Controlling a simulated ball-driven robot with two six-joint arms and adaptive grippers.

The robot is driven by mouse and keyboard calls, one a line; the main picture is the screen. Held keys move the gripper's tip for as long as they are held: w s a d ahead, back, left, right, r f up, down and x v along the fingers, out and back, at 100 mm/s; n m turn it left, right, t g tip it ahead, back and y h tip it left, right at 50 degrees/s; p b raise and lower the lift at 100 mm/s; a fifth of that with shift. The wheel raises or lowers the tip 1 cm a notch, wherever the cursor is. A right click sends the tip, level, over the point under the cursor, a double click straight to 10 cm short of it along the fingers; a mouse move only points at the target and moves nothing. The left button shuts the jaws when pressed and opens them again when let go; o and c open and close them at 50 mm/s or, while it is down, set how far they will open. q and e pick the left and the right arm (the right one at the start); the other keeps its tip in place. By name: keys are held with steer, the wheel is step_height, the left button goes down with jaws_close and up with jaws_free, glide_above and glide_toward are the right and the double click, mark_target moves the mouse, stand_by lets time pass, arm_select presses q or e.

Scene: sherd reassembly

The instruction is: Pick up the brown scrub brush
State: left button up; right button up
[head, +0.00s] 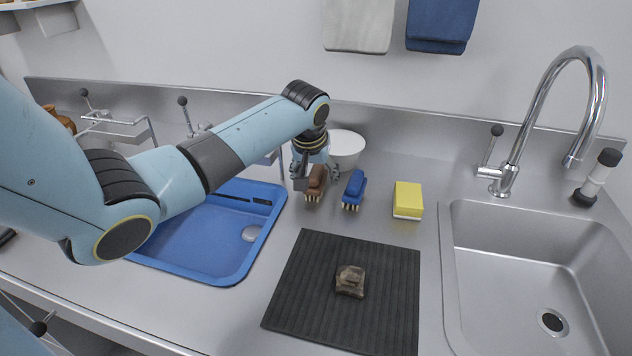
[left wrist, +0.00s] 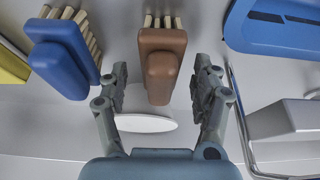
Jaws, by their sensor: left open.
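The brown scrub brush (head: 316,181) stands bristles down on the steel counter, between the blue tray and a blue scrub brush (head: 354,188). My left gripper (head: 314,176) is at the brown brush. In the left wrist view the brown brush (left wrist: 160,62) lies between the open fingers of my left gripper (left wrist: 166,82), with a gap visible on each side. The blue brush (left wrist: 62,58) is left of the fingers there. My right gripper is not in view.
A yellow sponge (head: 408,199) lies right of the blue brush. A white bowl (head: 346,146) stands behind. The blue tray (head: 262,243) is at left. A black ribbed mat (head: 310,290) bears a brown sherd (head: 350,281). The sink (head: 500,225) is at right.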

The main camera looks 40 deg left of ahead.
mark_target(317, 166)
arm_select(q)
steer(key=c, duration=1.3)
steer(key=shift+o, duration=0.2)
steer(key=shift+r, duration=0.1)
step_height(317, 166, up, 4)
steer(key=shift+f, duration=0.1)
steer(key=s+d+r, duration=0.6)
steer(key=d+r, duration=0.1)
steer(key=d, duration=0.2)
steer(key=shift+s+d, duration=0.2)
steer(key=shift+d, duration=0.2)
